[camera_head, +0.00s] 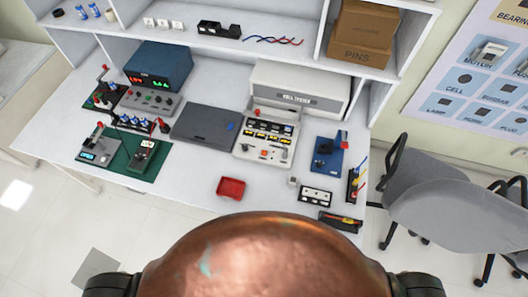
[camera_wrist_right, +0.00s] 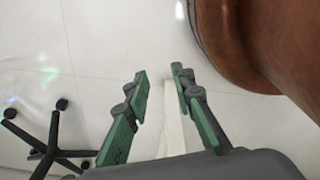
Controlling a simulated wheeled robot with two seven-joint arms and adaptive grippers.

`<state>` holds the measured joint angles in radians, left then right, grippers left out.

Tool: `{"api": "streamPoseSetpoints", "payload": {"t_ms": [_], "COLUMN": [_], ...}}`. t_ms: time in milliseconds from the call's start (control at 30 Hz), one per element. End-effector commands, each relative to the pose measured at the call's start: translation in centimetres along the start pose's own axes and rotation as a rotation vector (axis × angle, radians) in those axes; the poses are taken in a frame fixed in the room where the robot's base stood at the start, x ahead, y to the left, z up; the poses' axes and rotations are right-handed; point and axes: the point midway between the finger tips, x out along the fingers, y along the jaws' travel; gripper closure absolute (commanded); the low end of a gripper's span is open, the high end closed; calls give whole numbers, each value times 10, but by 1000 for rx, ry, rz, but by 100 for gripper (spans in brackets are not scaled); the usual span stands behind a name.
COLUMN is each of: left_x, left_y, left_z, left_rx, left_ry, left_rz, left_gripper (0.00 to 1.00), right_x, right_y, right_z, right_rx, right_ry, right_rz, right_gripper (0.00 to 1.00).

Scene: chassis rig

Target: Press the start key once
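A white tester (camera_head: 300,88) with a dark label stands at the back of the workbench. Its control panel (camera_head: 266,138) in front carries several small keys and knobs, some white, some orange and one red-tipped. The lettering is too small to read, so I cannot tell which one is the start key. My right gripper (camera_wrist_right: 160,78) shows in the right wrist view with its green-padded fingers apart and nothing between them. It hangs over the floor, away from the bench. My left gripper is not in view.
A dark grey flat case (camera_head: 205,127) lies left of the panel. A red tray (camera_head: 231,188) and a blue fixture (camera_head: 328,154) stand nearby. A green mat (camera_head: 140,170) with instruments is at left. Grey chairs (camera_head: 435,190) stand at right. The bench front centre is mostly clear.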

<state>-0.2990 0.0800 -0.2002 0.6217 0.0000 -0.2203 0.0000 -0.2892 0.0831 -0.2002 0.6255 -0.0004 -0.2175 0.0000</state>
Motion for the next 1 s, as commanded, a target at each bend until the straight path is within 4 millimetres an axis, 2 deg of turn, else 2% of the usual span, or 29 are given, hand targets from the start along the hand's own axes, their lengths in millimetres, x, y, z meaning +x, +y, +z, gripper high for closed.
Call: {"api": "streamPoseSetpoints", "payload": {"t_ms": [33,300,1000], "left_x": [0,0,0], "left_y": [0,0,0], "left_z": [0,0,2], "left_rx": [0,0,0], "left_ry": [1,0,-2], "left_rz": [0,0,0], "left_gripper": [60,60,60], "right_x": [0,-1,0], "right_y": [0,-3,-7], "right_z": [4,22,12], "right_rx": [1,6,6], "right_ry": [-5,-28,-15], "right_rz": [0,-3,-7], "right_gripper": [82,100,100]}}
